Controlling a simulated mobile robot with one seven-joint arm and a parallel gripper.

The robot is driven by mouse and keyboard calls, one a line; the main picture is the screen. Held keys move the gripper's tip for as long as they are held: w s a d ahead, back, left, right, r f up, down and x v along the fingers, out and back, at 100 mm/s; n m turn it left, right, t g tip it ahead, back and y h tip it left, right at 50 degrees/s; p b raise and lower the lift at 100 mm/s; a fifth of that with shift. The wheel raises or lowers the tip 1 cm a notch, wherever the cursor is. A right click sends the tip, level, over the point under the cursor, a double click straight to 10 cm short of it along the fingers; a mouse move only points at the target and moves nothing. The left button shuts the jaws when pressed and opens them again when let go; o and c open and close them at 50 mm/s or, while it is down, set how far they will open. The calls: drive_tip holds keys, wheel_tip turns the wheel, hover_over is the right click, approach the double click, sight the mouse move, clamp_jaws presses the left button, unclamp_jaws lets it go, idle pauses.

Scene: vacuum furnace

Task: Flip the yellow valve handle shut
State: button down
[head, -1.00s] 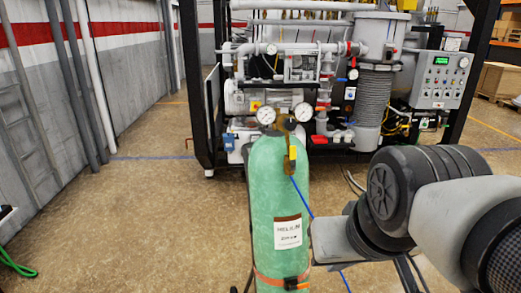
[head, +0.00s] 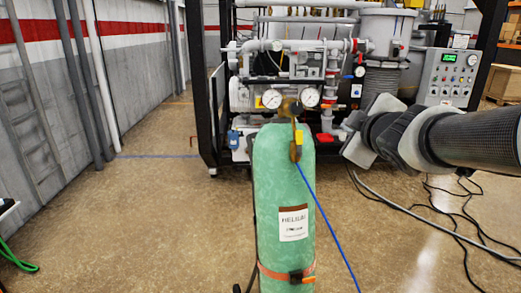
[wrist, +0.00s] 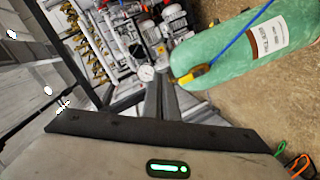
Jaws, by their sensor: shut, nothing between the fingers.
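The yellow valve handle (head: 299,138) is small and sits on the brass fitting at the top of a green helium cylinder (head: 283,185). It stands about upright, beside two round gauges. A blue hose (head: 323,213) runs down from this fitting. In the wrist view the yellow handle (wrist: 194,73) lies roughly in line with the hose, just right of my fingertips. My gripper (wrist: 155,88) is shut and empty, apart from the handle as far as I can tell. In the head view my arm comes from the right; my fingertips are not clear there.
The furnace frame with pipes and pumps (head: 292,72) stands behind the cylinder. A grey control box (head: 447,77) is at the right. Cables (head: 440,212) lie on the floor at the right. Open floor is left of the cylinder, up to the grey wall (head: 40,110).

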sight(300, 144)
drive_tip(key=w+a+f+n+g+y+b, duration=0.1)
drive_tip(key=w+a+f+n+y, duration=0.3)
drive_tip(key=n, duration=0.7)
drive_tip(key=a+f+y+b, duration=0.1)
drive_tip(key=a+f+y, duration=0.1)
drive_tip(key=a+y, duration=0.2)
drive_tip(key=shift+w+a+f+n+g+b, duration=0.15)
drive_tip(key=shift+f+n+g+b, duration=0.15)
drive_tip(key=shift+b, duration=0.1)
drive_tip(key=w+f, duration=0.2)
drive_tip(key=w, duration=0.7)
drive_tip(key=shift+a+f, duration=0.15)
drive_tip(key=shift+a, duration=0.3)
